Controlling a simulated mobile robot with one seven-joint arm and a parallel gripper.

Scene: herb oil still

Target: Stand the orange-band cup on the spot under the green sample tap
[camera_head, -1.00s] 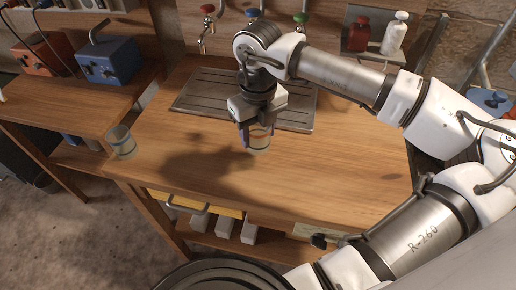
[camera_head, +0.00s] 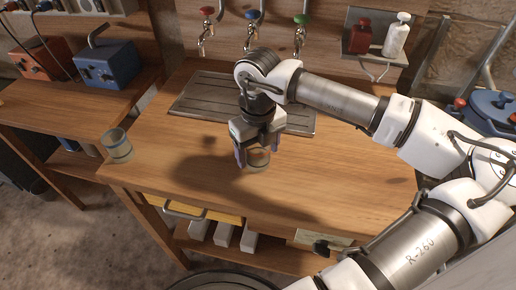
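A clear cup with an orange-brown band (camera_head: 258,159) is at my gripper, over the wooden bench in front of the drain tray. It looks upright and seems to stand on the bench. My gripper (camera_head: 258,150) points down, with its fingers spread on either side of the cup; they look apart from its wall, though contact is hard to see. The green sample tap (camera_head: 300,32) is the rightmost of three on the back panel. The metal drain tray (camera_head: 200,98) lies below the taps. My arm and gripper hide part of the tray, including some of the area below the green tap.
Another clear cup with a bluish band (camera_head: 117,146) stands at the bench's left edge. Red (camera_head: 206,25) and blue (camera_head: 252,30) taps are left of the green one. A shelf with red and white bottles (camera_head: 396,36) is at the back right. The front bench is clear.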

